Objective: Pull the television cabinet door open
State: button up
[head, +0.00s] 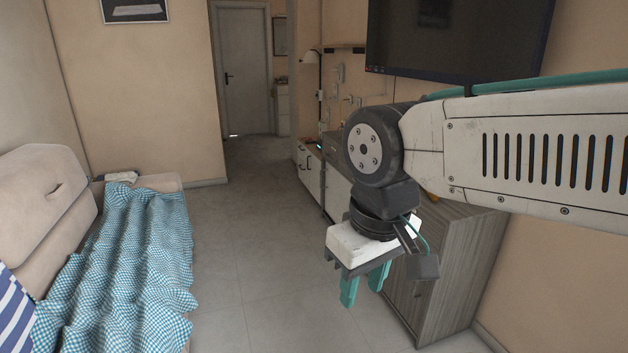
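The television cabinet (466,262) is a low grey wood-grain unit along the right wall, below the television. Its near end shows at the lower right, and pale door fronts (337,194) show farther back. Dark handles show on the far fronts. My arm hides much of its top and middle. The fronts I can see look shut; the part behind my gripper is unclear. My gripper (364,284) points down in front of the cabinet's near end. Its two teal fingers are apart with nothing between them. I cannot tell whether it touches the cabinet.
A beige sofa (52,208) with a blue checked cloth (135,255) stands at the left. Clear tiled floor (245,225) runs between sofa and cabinet to a white door (243,70). A television (455,35) hangs on the right wall.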

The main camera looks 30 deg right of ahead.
aim_at(315, 165)
jog(key=z, duration=0.3)
jog(key=i, duration=2.5)
jog(key=z, duration=0.4)
jog(key=i, duration=4.05)
jog(key=u, duration=0.1)
